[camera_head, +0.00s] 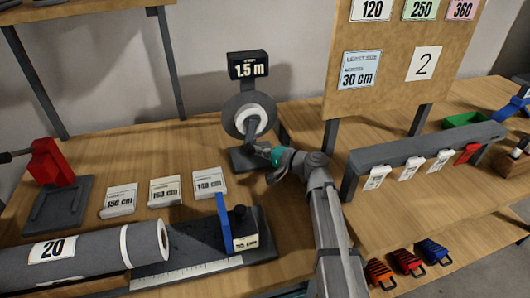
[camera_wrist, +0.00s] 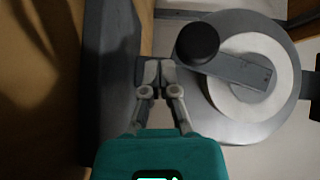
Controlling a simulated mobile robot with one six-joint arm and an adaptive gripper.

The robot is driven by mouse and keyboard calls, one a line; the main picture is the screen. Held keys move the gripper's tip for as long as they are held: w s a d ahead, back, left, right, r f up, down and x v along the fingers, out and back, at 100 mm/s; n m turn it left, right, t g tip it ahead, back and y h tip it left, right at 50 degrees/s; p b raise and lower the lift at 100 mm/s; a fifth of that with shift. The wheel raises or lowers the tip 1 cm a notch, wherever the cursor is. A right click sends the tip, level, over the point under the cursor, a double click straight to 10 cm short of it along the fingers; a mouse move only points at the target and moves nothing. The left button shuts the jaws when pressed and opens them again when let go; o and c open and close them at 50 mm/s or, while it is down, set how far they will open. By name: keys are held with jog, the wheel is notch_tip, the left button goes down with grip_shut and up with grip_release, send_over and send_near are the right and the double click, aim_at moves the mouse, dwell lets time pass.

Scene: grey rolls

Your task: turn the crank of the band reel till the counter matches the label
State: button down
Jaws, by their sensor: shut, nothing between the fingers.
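The band reel (camera_head: 236,108) is a grey disc with a white band on it, standing at the back of the bench. Its counter (camera_head: 248,66) above reads "1.5 m". In the wrist view the reel's white band (camera_wrist: 283,90) and grey crank arm (camera_wrist: 243,69) show, with a round black knob (camera_wrist: 197,43) at the crank's end. My gripper (camera_wrist: 153,69) is shut and empty, just left of and below the knob, apart from it in the picture. In the head view my gripper (camera_head: 260,149) is in front of the reel's lower part and hides some of it.
Three label blocks, "150 cm" (camera_head: 120,200), "160 cm" (camera_head: 165,190) and one less legible (camera_head: 209,183), lie left of the reel. A grey roll marked "20" (camera_head: 90,257) and a blue-bladed stop (camera_head: 223,223) are in front. A board (camera_head: 395,50) with cards stands right.

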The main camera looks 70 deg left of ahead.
aim_at(246, 162)
jog(key=shift+s+r, duration=0.15)
jog(key=shift+s, duration=0.85)
jog(key=shift+s+r, duration=0.1)
jog(key=shift+s, duration=0.9)
jog(key=shift+w+p, duration=0.1)
jog(key=shift+p, duration=0.2)
